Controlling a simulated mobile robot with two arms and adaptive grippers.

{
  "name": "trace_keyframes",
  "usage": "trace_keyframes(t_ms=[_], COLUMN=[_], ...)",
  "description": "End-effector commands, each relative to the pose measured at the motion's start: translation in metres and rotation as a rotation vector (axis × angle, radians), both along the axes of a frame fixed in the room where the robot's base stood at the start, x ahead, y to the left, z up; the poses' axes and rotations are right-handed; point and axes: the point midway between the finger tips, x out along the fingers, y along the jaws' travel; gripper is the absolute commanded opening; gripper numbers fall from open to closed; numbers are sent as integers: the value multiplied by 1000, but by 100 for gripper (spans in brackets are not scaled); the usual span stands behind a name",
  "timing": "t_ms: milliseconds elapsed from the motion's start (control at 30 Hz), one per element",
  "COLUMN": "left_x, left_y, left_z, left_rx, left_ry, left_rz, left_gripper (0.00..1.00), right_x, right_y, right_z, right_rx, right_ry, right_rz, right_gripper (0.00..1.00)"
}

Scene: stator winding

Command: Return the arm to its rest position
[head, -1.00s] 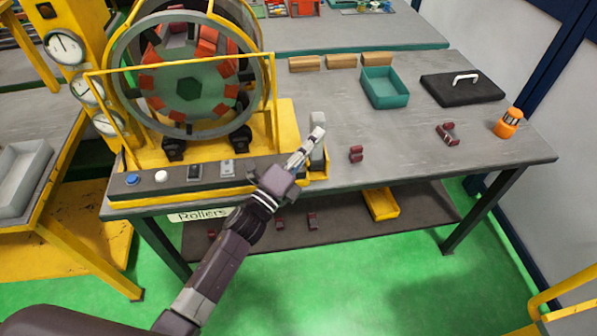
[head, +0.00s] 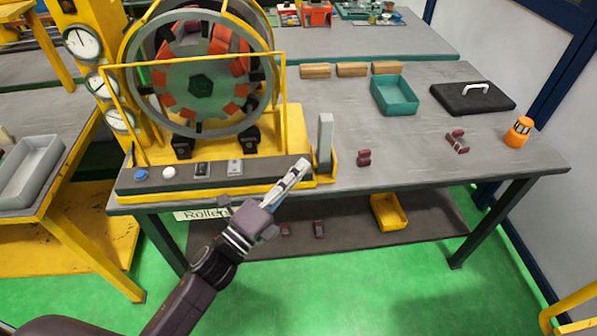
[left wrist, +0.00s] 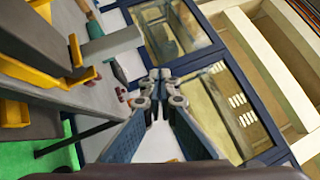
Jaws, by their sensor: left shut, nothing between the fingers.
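My left arm comes in from the lower left of the head view. Its gripper (head: 290,183) is shut and empty, pointing up and to the right in front of the machine's front edge. In the left wrist view the two fingers (left wrist: 155,90) meet at their tips with nothing between them. The stator machine (head: 200,85), a round grey ring with orange blocks in a yellow frame, stands behind the gripper. A grey upright lever (head: 325,140) stands just right of the fingertips, apart from them as far as I can tell. My right gripper shows in neither view.
The grey workbench (head: 420,165) holds a teal bin (head: 394,95), a black case (head: 473,97), an orange lamp-like item (head: 518,131) and small dark red parts (head: 364,158). A lower shelf (head: 350,235) carries a yellow bin (head: 388,212). Green floor (head: 350,295) in front is clear.

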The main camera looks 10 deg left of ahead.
Motion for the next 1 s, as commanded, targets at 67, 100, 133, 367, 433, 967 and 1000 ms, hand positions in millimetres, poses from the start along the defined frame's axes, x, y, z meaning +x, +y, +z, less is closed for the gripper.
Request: trace_keyframes(t_ms=[67, 100, 133, 367, 433, 967, 1000], left_x=[-1, -1, -1, 0, 0, -11, -21], left_y=[0, 0, 0, 0, 0, 65, 72], left_z=[0, 0, 0, 0, 0, -262, -290], left_rx=[0, 0, 0, 0, 0, -386, -432], left_ry=[0, 0, 0, 0, 0, 700, 772], left_rz=[0, 0, 0, 0, 0, 222, 258], left_gripper=[0, 0, 0, 0, 0, 0, 0], right_x=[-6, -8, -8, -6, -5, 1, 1], right_y=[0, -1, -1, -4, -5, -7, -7], right_z=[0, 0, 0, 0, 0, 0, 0], right_rx=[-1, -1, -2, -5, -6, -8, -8], right_ry=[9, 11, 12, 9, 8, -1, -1], right_rz=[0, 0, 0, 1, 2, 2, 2], right_gripper=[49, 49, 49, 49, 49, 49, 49])
